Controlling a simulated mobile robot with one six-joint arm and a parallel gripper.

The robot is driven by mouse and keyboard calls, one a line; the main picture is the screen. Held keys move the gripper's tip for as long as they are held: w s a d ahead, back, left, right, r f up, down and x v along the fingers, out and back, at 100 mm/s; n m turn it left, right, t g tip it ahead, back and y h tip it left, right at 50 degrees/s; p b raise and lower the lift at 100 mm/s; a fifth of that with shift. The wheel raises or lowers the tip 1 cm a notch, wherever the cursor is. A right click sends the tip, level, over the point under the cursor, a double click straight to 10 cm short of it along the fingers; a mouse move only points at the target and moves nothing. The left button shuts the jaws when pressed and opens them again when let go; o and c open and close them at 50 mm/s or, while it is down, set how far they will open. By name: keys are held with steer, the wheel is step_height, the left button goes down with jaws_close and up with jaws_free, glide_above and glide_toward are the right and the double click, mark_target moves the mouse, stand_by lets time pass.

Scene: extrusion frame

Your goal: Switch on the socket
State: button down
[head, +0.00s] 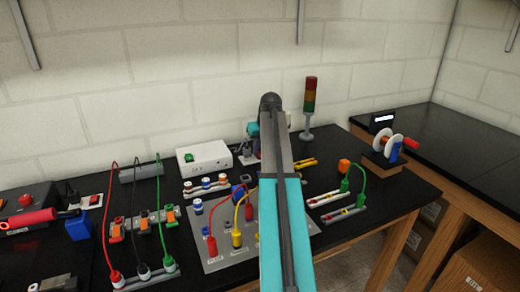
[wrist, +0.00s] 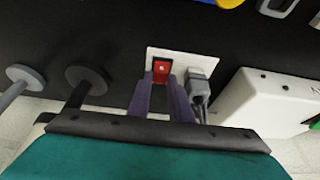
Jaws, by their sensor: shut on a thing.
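The socket (wrist: 182,57) is a white plate on the black bench top in the wrist view. It has a red rocker switch (wrist: 161,69) on its left and a grey plug (wrist: 201,78) with a cable on its right. My gripper (wrist: 162,80) has its two purple-grey fingers at the left and right sides of the red switch, shut on it. The upper face of the switch shows between the fingertips. In the head view, my arm hides most of the gripper and the socket.
A white box (head: 205,157) stands close to the socket. A signal tower (head: 309,105) stands at the back. A grey panel with coloured leads (head: 222,254) lies in front. Another red switch (head: 95,199) is far left. The right bench (head: 455,140) is mostly clear.

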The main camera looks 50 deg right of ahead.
steer(key=shift+w+d+r+p, duration=0.1)
steer(key=shift+w+r+p, duration=0.05)
steer(key=shift+p, duration=0.3)
steer(key=shift+w+r+g+p, duration=0.15)
steer(key=shift+g+p, duration=0.25)
steer(key=shift+p, duration=0.3)
steer(key=shift+w+d+g+y+p, duration=0.2)
steer(key=shift+g+y+p, duration=0.3)
steer(key=shift+g+p, duration=0.5)
steer(key=shift+f+p, duration=0.3)
steer(key=shift+p, duration=0.25)
steer(key=shift+a, duration=0.1)
steer(key=c, duration=1.9)
jaws_free()
steer(key=shift+o, duration=0.2)
step_height(320, 180, up, 14)
steer(key=s+b, duration=0.1)
steer(key=b, duration=0.1)
steer(key=shift+s+a+f, duration=0.15)
steer(key=shift+a, duration=0.1)
